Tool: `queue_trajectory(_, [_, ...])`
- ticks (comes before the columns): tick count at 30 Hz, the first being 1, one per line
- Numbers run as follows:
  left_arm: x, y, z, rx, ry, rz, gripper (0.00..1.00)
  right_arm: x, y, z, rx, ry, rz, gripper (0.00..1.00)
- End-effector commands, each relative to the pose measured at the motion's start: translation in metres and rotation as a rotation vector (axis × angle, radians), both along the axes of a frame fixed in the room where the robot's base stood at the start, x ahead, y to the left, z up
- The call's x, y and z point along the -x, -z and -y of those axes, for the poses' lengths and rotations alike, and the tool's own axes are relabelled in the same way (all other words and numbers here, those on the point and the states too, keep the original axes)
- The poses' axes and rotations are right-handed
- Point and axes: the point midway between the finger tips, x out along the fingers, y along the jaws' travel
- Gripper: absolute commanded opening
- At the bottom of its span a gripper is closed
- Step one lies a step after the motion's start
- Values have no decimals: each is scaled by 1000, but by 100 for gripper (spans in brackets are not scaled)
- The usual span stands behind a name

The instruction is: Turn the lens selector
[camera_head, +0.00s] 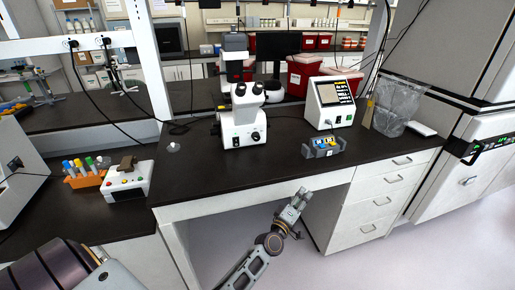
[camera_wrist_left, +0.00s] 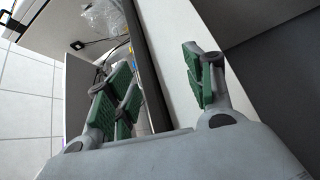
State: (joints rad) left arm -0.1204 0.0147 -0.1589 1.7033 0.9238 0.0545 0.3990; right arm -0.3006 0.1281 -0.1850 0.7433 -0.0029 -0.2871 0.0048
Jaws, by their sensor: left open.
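A white microscope (camera_head: 241,120) with twin eyepieces and a black upper part stands upright on the black bench. Its lens selector cannot be made out at this size. My left gripper (camera_head: 301,196) is in front of the bench's front edge, low in the picture, right of the microscope and apart from it. In the left wrist view the green-padded fingers of the left gripper (camera_wrist_left: 158,65) are spread, with nothing held between them. My right gripper is not in view.
A small tray (camera_head: 323,147) with blue and yellow items, a display box (camera_head: 331,103) and a clear bag (camera_head: 396,103) stand right of the microscope. An orange tube rack (camera_head: 86,179) and a white button box (camera_head: 127,182) are at left. Bench space before the microscope is clear.

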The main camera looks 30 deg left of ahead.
Motion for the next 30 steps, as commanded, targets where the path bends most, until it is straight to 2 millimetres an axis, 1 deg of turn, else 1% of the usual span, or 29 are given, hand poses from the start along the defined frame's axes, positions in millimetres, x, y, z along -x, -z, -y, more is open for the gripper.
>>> queue_trajectory(1, [-5,-27,-5,68,-18,55,53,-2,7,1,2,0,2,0])
queue_trajectory(3, [-10,-59,-14,172,-51,119,53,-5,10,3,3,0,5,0])
queue_trajectory(6, [-15,-95,-30,323,-102,196,53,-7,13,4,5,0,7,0])
queue_trajectory(9, [-19,-122,-48,473,-159,264,53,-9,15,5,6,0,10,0])
queue_trajectory(12, [-21,-141,-67,615,-218,321,53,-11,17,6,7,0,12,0])
queue_trajectory(15, [-22,-154,-86,754,-276,369,53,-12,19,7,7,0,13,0])
queue_trajectory(17, [-22,-160,-96,836,-312,393,53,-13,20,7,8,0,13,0])
queue_trajectory(21, [-23,-164,-119,1016,-400,439,53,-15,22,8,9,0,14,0])
queue_trajectory(25, [-24,-159,-136,1169,-489,465,53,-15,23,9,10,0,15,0])
queue_trajectory(30, [-25,-143,-151,1332,-609,481,53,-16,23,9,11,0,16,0])
